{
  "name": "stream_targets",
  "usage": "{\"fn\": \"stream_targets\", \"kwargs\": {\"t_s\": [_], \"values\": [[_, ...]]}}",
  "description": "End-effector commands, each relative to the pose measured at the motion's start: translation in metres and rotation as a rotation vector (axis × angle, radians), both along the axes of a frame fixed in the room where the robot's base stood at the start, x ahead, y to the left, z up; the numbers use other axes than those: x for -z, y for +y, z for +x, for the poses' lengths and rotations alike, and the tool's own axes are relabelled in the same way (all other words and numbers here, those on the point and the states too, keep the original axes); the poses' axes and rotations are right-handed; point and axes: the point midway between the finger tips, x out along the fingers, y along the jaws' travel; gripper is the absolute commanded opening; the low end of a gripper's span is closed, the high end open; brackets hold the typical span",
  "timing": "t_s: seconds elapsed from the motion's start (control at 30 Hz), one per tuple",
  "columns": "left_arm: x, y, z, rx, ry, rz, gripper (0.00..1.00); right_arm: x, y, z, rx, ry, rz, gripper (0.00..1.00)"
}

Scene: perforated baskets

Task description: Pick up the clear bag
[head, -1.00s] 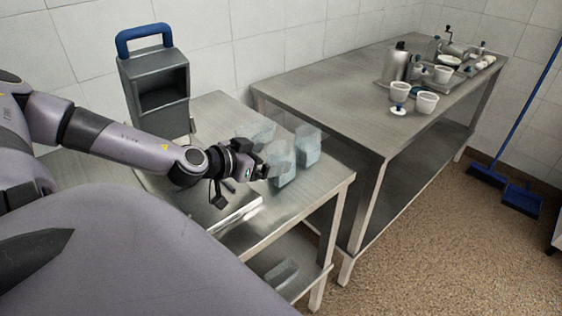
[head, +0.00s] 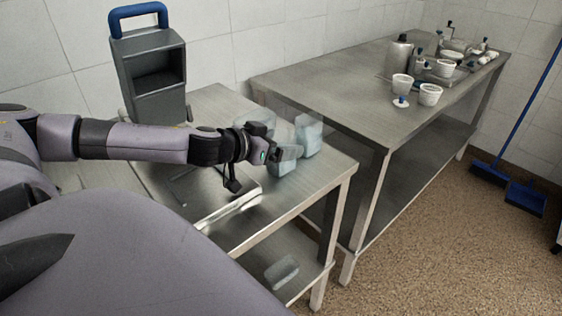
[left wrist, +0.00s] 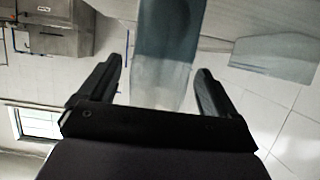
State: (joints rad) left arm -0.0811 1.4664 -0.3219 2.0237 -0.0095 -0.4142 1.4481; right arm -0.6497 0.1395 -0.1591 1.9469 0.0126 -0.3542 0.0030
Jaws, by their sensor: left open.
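Several clear bags with pale blue-grey contents stand close together on the small steel table. One clear bag (head: 309,137) is at the right, one (head: 282,169) shows below my gripper's fingers, and one (head: 262,117) is behind, partly hidden by the gripper. My left gripper (head: 292,152) is open at the bags, its fingers overlapping the front one. In the left wrist view, a clear bag (left wrist: 165,50) shows between the spread fingers of the gripper (left wrist: 160,68), with space on both sides. Another bag (left wrist: 275,57) is off to the right. Contact cannot be told. My right gripper is not visible.
A dark grey holder with a blue handle (head: 148,75) stands at the back of the small table (head: 300,205). A pale clear object (head: 282,271) lies on its lower shelf. A longer steel table (head: 340,85) to the right bears white cups (head: 430,95) and metal containers.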

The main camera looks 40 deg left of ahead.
Motion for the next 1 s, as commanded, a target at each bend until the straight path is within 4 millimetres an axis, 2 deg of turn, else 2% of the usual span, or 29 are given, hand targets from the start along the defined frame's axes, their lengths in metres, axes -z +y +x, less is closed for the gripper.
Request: {"fn": "stream_targets", "kwargs": {"t_s": [0.13, 0.5, 0.57, 0.7, 1.0], "values": [[0.0024, -0.0017, 0.0055, 0.004, -0.002, -0.002, 0.92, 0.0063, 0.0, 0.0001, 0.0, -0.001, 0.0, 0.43], [0.0028, -0.0032, 0.0072, 0.008, 0.001, -0.002, 0.92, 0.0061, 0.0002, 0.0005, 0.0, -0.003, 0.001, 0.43], [0.0028, -0.0031, 0.0071, 0.008, 0.001, -0.002, 0.75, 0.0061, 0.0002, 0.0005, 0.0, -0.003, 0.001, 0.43], [0.0028, -0.0032, 0.0071, 0.008, 0.001, -0.002, 0.3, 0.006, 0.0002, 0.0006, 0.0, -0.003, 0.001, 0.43], [0.0009, -0.003, 0.0073, 0.008, -0.001, -0.001, 0.3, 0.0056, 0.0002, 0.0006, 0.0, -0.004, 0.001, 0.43]]}}
